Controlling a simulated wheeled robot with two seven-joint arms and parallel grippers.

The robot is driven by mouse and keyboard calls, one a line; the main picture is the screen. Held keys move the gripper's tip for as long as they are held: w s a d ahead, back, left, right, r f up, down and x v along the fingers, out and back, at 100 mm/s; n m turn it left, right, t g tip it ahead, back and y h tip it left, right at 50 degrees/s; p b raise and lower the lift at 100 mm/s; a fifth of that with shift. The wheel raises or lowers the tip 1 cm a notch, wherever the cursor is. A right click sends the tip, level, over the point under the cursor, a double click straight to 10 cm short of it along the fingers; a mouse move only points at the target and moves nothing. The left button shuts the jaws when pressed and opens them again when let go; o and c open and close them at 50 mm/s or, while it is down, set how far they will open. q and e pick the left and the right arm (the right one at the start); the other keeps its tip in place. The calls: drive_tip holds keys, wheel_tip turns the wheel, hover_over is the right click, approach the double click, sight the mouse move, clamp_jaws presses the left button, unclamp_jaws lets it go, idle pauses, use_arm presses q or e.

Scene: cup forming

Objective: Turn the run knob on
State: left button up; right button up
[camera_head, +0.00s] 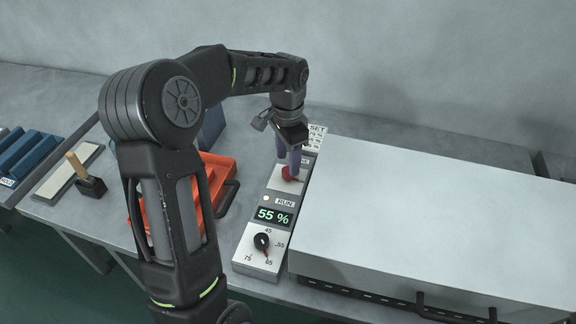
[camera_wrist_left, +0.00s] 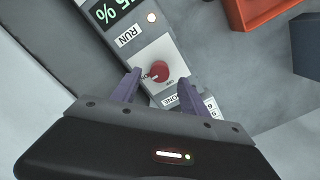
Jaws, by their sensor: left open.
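The red run knob (camera_head: 290,174) sits at the far end of a narrow control panel (camera_head: 256,260). In the left wrist view the red knob (camera_wrist_left: 157,71) lies just beyond and between the fingertips, with a pointer mark on its left side. My left gripper (camera_head: 289,172) points down over the knob, and its purple fingers partly hide it. In the left wrist view the left gripper (camera_wrist_left: 157,80) is open, its fingers on either side of the knob. I cannot tell if they touch it. My right gripper is not in view.
The panel also has a "55 %" display (camera_head: 273,216), a small lamp and a black dial (camera_head: 262,242). A large pale box (camera_head: 430,215) stands close on the right. An orange tray (camera_head: 217,166) and a wooden-handled tool (camera_head: 88,180) are on the left.

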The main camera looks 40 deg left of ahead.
sight(288, 170)
use_arm(q)
drive_tip(key=shift+r, duration=2.2)
drive_tip(key=shift+r, duration=0.1)
